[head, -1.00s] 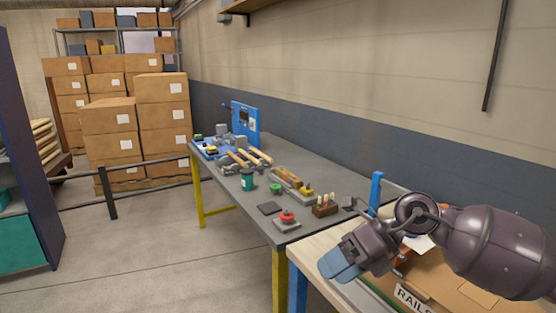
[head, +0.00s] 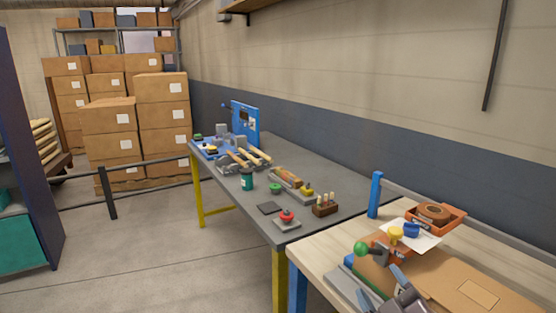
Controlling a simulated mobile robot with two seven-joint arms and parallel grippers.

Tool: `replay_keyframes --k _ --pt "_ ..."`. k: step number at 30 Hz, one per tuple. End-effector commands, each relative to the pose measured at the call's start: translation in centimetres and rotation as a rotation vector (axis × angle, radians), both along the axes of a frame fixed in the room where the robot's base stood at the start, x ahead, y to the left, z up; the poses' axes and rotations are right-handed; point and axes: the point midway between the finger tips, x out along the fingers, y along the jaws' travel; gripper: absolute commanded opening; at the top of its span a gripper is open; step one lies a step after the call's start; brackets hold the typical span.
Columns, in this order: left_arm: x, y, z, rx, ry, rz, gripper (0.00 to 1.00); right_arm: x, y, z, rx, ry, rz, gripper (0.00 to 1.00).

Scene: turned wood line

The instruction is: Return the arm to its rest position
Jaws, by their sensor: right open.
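My right gripper (head: 383,288) is at the bottom edge of the head view, low over the front of the light wooden bench (head: 318,257). Its two blue-grey fingertips are spread apart with nothing seen between them. The rest of that arm is cut off by the lower edge of the picture. My left gripper is out of view.
Close to the gripper are a green-knobbed tool (head: 361,249), a flat cardboard box (head: 455,280) and an orange tray (head: 460,219). A blue post (head: 375,194) stands at the bench's back left. A grey table (head: 315,180) with tools lies beyond; floor at left is clear.

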Motion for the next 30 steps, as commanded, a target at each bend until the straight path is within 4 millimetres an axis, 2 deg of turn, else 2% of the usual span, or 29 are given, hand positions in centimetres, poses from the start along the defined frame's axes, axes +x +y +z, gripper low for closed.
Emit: replay_keyframes --k 1,6,9,13,21,30 --pt "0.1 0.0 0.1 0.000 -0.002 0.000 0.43 -1.0 -1.4 -1.8 0.050 0.094 -0.068 0.69" --pt "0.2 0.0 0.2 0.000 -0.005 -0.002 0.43 -5.1 -5.4 -7.8 0.185 0.418 -0.276 0.69" --pt "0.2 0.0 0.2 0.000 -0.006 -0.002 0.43 -8.6 -7.1 -11.3 0.256 0.616 -0.383 0.69" --pt "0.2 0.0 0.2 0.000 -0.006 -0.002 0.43 -13.1 -8.4 -14.5 0.323 0.835 -0.482 0.69" --pt "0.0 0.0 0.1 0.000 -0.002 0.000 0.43 -19.5 -9.1 -17.6 0.398 1.113 -0.585 0.69" --pt "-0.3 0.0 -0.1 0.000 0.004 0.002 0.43 -24.8 -9.0 -19.1 0.452 1.323 -0.643 0.69"
